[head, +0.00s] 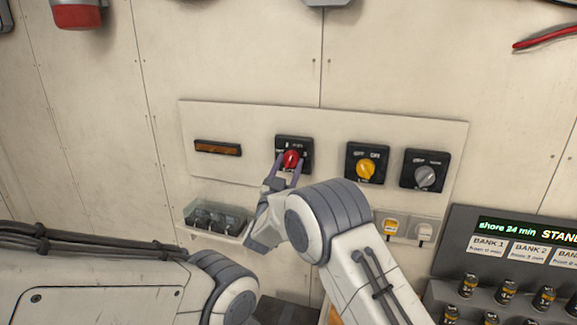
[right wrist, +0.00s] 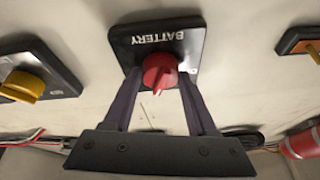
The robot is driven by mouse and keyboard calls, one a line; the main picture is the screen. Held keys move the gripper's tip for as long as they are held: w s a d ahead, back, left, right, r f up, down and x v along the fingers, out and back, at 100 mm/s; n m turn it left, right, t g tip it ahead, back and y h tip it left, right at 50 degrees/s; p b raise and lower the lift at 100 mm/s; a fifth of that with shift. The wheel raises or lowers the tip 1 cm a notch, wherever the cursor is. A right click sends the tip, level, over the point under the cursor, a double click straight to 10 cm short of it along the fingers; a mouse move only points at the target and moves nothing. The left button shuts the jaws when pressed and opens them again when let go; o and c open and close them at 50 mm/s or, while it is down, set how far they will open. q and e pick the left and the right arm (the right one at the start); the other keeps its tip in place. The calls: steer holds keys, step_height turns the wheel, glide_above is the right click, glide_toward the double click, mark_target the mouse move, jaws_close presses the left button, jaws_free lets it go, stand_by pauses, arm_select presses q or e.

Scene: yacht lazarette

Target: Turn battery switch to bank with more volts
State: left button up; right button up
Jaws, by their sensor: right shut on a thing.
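The battery switch (head: 294,142) is a black square plate with a red knob (head: 290,159), mounted on a cream wall panel. In the right wrist view the plate (right wrist: 185,43) appears upside down with the word BATTERY, and the red knob (right wrist: 160,73) stands out from it. My right gripper (head: 286,163) is shut on the red knob, one dark finger on each side. The knob's exact pointing direction is hard to tell. A console with a lit display (head: 505,230) and BANK 1 and BANK 2 labels (head: 489,245) stands at the right; I read no volts there. My left gripper is out of view.
A yellow rotary switch (head: 366,169) and a grey one (head: 425,177) sit to the right on the same panel. An amber strip (head: 218,148) is at its left. A clear bin (head: 190,217) of dark parts projects below.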

steer(key=shift+n+y+b, duration=0.8)
steer(key=shift+n+b, duration=0.1)
steer(key=shift+n, duration=0.5)
steer(key=shift+d+n+y+b, duration=0.1)
steer(key=shift+n+y+b, duration=0.45)
steer(key=shift+n, duration=0.65)
steer(key=n+y, duration=0.1)
steer(key=n, duration=0.2)
steer(key=shift+r+y+b, duration=0.1)
steer(key=shift+y+b, duration=0.25)
steer(key=shift+b, duration=0.05)
steer(key=shift+s+r+n+y, duration=0.1)
steer(key=shift+n+y, duration=0.6)
steer(key=shift+n, duration=1.4)
steer(key=o, duration=1.4)
steer(key=shift+c, duration=0.2)
